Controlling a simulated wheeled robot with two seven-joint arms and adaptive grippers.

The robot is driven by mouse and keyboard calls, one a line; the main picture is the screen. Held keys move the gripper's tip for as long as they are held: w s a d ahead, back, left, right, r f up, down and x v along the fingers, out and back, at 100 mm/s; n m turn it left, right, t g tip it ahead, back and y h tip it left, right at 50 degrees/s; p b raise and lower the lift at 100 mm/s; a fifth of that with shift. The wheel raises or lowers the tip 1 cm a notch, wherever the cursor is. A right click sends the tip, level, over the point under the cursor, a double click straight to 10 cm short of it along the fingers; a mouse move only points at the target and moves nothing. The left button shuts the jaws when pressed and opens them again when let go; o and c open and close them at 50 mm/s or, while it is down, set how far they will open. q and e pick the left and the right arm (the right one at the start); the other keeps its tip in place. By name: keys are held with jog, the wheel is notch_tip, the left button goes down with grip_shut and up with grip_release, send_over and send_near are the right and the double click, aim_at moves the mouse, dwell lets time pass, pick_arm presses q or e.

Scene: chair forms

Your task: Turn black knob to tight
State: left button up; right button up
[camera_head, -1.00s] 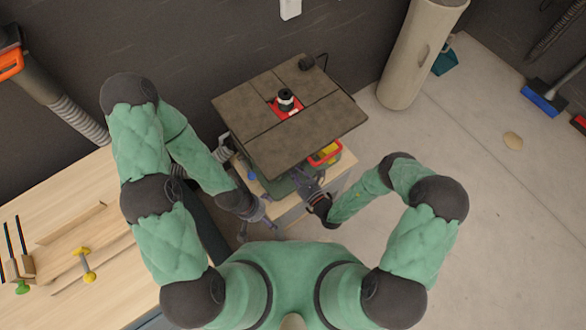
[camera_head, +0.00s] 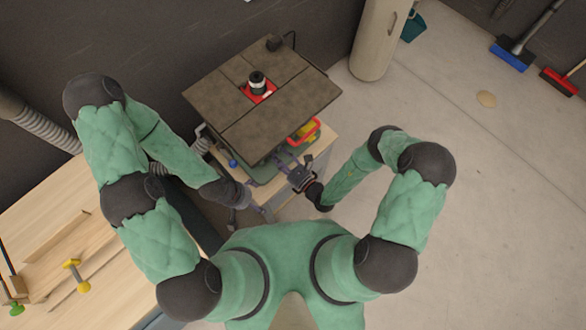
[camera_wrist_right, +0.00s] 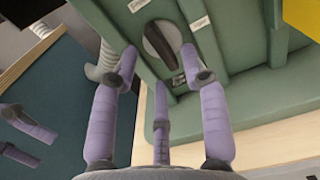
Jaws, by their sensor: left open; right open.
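In the head view the tabletop hides the knob, and my right gripper (camera_head: 284,161) is at the machine's front edge. My left gripper (camera_head: 241,216) is open and empty, lower and to the left.
The router table (camera_head: 235,115) stands on a wooden bench with a red and yellow object (camera_head: 304,131) under its right side. A workbench (camera_head: 60,225) is at the left. A pale cylinder (camera_head: 375,45) stands behind right. The floor at the right is mostly clear.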

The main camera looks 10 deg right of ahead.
jog(key=v, duration=0.9)
dwell(0.5)
jog(key=s+a+n+g+y+b, duration=0.2)
jog(key=s+a+n+g+y, duration=0.3)
jog(key=s+a+n+g, duration=0.3)
jog(key=s+d+f+n+g+h, duration=0.2)
jog(key=s+n+g, duration=0.55)
jog(key=g, duration=0.25)
jog(key=s+d+f+n+g+h+b, duration=0.1)
jog(key=d+f+n+h+b, duration=0.25)
jog(key=d+n+h, duration=0.35)
jog(key=w+d+r+n+t+h, duration=0.1)
jog(key=w+d+n+t+h, duration=0.1)
jog(key=w, duration=0.6)
jog(key=shift+r+n+t+h, duration=0.3)
jog(key=shift+n+t, duration=0.55)
jog(key=shift+t, duration=0.55)
